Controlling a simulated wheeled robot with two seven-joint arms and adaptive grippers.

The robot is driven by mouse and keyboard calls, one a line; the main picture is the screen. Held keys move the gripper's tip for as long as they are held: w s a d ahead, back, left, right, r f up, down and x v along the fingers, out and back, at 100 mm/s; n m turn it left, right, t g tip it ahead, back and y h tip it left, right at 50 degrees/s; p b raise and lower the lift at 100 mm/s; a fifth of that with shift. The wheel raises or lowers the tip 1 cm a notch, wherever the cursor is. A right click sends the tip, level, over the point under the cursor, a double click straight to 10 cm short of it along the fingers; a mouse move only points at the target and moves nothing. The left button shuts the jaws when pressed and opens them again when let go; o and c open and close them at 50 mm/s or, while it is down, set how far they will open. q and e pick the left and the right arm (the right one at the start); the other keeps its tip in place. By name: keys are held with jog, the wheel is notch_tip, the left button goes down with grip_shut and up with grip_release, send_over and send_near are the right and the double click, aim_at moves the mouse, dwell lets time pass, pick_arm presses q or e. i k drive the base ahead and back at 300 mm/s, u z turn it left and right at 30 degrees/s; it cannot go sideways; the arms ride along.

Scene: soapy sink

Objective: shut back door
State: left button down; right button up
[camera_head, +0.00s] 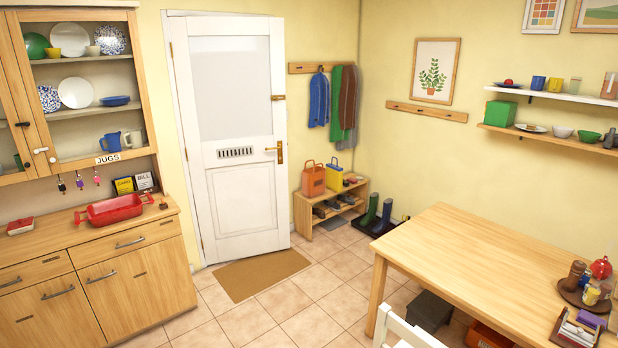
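The back door (238,140) is white, with a frosted glass panel in its upper half and a letter slot (235,152) below that. Its brass handle (277,150) is on the right edge, with a brass latch (278,97) above. The white door frame (182,130) shows along the left side and top. The door's right edge covers the right jamb, so the door seems to stand slightly ajar into the room; the gap itself is hidden. Neither of my grippers is in view.
A brown doormat (262,275) lies before the door. A wooden dresser (110,270) stands left. A low shoe rack (325,205) and dark boots (378,215) stand right of the door. A wooden table (480,260) and white chair (405,330) fill the front right. Tiled floor between is clear.

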aim_at(229, 71)
jog(key=u, duration=0.55)
jog(key=i, duration=4.25)
jog(key=z, duration=0.85)
jog(key=i, duration=1.3)
jog(key=z, duration=0.5)
